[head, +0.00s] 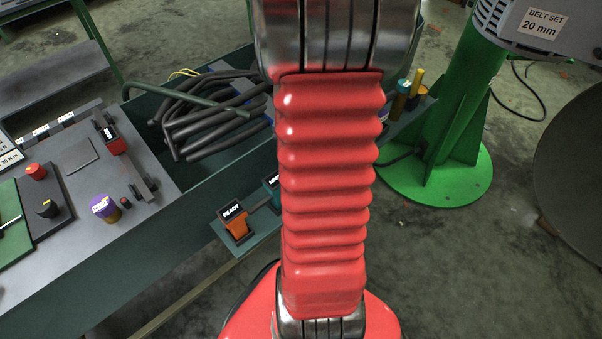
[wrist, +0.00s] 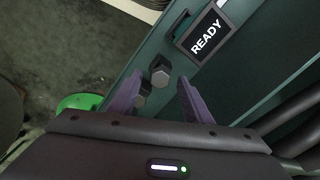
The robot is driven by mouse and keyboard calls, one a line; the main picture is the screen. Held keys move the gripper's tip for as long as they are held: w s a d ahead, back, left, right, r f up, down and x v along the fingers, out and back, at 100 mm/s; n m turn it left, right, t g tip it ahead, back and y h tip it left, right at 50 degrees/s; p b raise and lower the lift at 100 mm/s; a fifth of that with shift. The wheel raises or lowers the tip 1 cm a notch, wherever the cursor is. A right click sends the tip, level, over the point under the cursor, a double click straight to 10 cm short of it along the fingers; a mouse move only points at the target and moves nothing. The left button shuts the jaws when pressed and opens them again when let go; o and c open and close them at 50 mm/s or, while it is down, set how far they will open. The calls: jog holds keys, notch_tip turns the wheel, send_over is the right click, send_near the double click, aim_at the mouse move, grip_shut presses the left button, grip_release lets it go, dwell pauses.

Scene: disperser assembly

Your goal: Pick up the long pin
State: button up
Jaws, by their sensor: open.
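In the wrist view my gripper (wrist: 160,77) is open, with its two purple fingers apart. A dark hex-headed piece (wrist: 160,72) shows between and just beyond the fingertips. A second dark hex-headed piece (wrist: 143,91) shows close beside the left finger; I cannot tell whether they touch. Both are beside a green panel with a READY sign (wrist: 206,34). I cannot tell which of these pieces, if either, is the long pin; their lengths are hidden. In the head view my red arm hides my gripper and whatever is at it.
A green bench trough (head: 215,165) holds a bundle of black hoses (head: 205,115). A yellow cylinder (head: 416,82) stands right of my arm, near a green pedestal (head: 455,110).

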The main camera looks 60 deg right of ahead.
jog(key=shift+f, duration=0.3)
jog(key=shift+c, duration=0.3)
grip_shut()
dwell(0.4)
